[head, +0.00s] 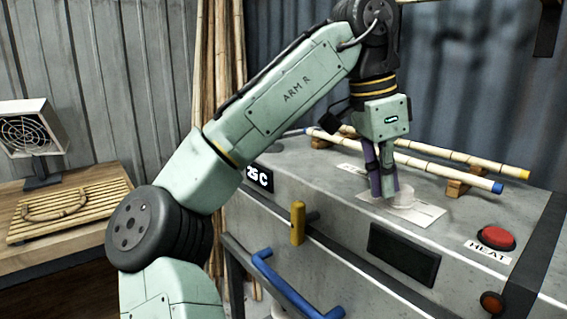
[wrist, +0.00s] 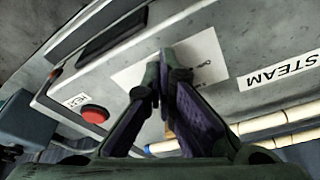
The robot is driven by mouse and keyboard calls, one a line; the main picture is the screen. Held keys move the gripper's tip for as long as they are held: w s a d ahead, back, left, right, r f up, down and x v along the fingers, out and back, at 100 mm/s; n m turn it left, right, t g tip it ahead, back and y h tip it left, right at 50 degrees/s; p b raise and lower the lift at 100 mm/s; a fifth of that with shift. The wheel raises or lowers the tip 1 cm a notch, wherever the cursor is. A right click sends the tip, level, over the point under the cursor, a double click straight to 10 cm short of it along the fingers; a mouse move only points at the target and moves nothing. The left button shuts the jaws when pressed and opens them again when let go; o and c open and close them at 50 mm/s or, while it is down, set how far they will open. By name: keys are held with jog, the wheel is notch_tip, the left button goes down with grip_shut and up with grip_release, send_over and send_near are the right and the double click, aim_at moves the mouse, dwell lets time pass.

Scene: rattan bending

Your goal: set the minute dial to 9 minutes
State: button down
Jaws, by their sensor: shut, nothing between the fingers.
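The minute dial (head: 402,200) is a pale round knob on a white plate (head: 428,216) on top of the grey steam box. Part of it is hidden behind my fingers, so its setting cannot be read. My gripper (head: 384,190) points down with its fingers shut and empty, at the dial's left side; whether they touch it I cannot tell. In the wrist view my fingertips (wrist: 164,66) cover the dial, and part of the white plate (wrist: 135,75) with small marks shows beside them.
Bamboo poles (head: 455,175) rest behind the dial. A STEAM label (wrist: 277,71) lies near my fingers. A fan (head: 30,135) stands left.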

jog(key=shift+w+f, duration=0.15)
jog(key=shift+w, duration=0.6)
jog(key=shift+w+f, duration=0.15)
jog(key=shift+w, duration=0.55)
jog(key=shift+w+a, duration=0.1)
jog(key=shift+a, duration=0.15)
jog(key=shift+w+a, duration=0.1)
jog(key=shift+a, duration=0.1)
jog(key=shift+r, duration=0.1)
